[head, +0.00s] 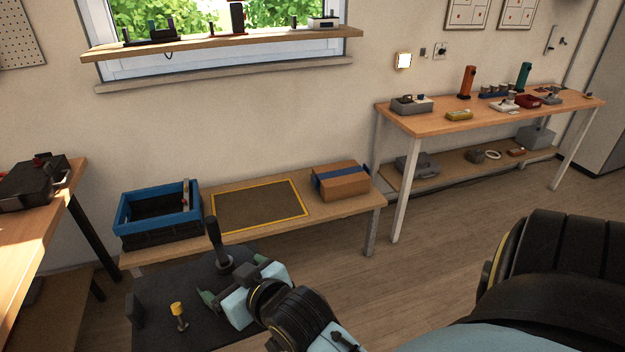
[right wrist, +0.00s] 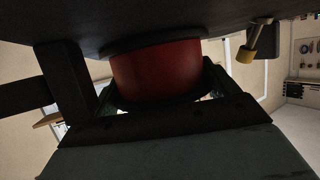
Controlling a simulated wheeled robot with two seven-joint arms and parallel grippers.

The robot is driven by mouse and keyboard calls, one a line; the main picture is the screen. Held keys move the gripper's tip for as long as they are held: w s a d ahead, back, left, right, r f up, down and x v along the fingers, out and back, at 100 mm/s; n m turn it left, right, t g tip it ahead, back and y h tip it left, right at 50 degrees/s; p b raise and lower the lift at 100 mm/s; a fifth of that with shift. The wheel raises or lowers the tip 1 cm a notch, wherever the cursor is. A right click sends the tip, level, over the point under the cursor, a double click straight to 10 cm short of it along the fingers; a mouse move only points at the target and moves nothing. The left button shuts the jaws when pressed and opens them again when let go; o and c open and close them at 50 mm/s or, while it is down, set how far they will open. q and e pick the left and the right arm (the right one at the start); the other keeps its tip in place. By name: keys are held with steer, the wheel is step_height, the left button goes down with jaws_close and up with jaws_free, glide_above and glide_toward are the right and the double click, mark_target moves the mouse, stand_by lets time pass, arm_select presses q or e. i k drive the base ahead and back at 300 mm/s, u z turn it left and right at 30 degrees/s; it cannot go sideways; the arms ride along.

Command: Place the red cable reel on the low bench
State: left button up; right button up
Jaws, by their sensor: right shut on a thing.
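The red cable reel (right wrist: 158,72) shows in the right wrist view as a red drum with a dark rim, between the two green fingers of my right gripper (right wrist: 158,92). The gripper is shut on it. In the head view my right gripper (head: 236,282) is over a dark flat surface in front of the low bench (head: 345,207); I cannot make out any red of the reel there. The bench carries a yellow-edged dark mat (head: 258,206), which is empty. My left gripper is not in view.
On the bench, a blue crate (head: 133,207) stands left of the mat and a cardboard box (head: 341,182) with a blue band stands right of it. A dark upright handle (head: 214,235) and a yellow-topped peg (head: 178,311) are near my right gripper. A taller table (head: 445,122) stands right.

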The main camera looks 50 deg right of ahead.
mark_target(270, 205)
steer(key=z, duration=0.6)
steer(key=i, duration=0.4)
steer(key=z, duration=1.2)
steer(key=i, duration=1.35)
steer(key=u, duration=0.75)
steer(key=i, duration=0.75)
steer(key=u, duration=0.7)
